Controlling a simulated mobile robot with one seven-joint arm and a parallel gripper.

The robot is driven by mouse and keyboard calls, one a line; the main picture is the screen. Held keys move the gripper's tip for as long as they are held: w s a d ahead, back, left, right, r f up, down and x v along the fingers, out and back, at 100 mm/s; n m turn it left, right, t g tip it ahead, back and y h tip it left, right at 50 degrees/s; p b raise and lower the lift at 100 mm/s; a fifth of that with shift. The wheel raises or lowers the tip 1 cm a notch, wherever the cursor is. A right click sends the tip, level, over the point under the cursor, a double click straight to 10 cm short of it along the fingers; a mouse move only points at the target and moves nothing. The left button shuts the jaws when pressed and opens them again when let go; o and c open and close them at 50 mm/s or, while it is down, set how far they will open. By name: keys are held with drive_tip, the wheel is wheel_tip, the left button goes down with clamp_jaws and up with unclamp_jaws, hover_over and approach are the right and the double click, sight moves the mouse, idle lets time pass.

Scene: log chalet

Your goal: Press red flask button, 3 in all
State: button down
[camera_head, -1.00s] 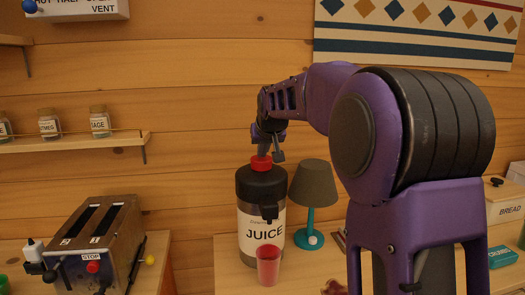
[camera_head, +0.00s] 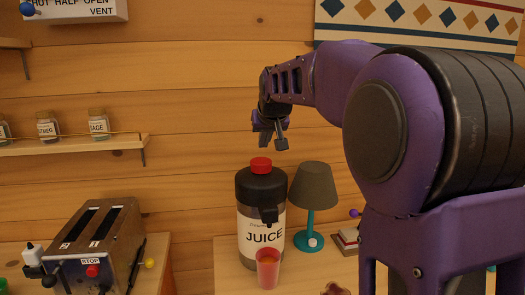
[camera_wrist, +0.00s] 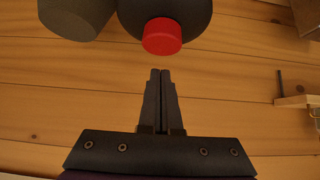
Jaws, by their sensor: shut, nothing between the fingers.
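The juice flask (camera_head: 261,225) stands upright on the counter, with a dark top and a label reading JUICE. Its red button (camera_head: 261,165) sits on top and looks raised. My gripper (camera_head: 267,141) is above the button, with a visible gap between them. In the wrist view my gripper (camera_wrist: 161,72) is shut and empty, its fingertips side by side. The red button (camera_wrist: 162,36) shows just beyond the fingertips there, on the dark flask top (camera_wrist: 165,10).
A red cup (camera_head: 268,268) stands in front of the flask. A lamp (camera_head: 313,190) with a grey shade and teal base is close on the right. A toaster (camera_head: 100,240) is at left. A spice shelf (camera_head: 75,144) is on the wall.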

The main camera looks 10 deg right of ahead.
drive_tip(key=v, duration=0.6)
drive_tip(key=shift+s+r, duration=0.25)
drive_tip(key=shift+s, duration=0.05)
idle(0.7)
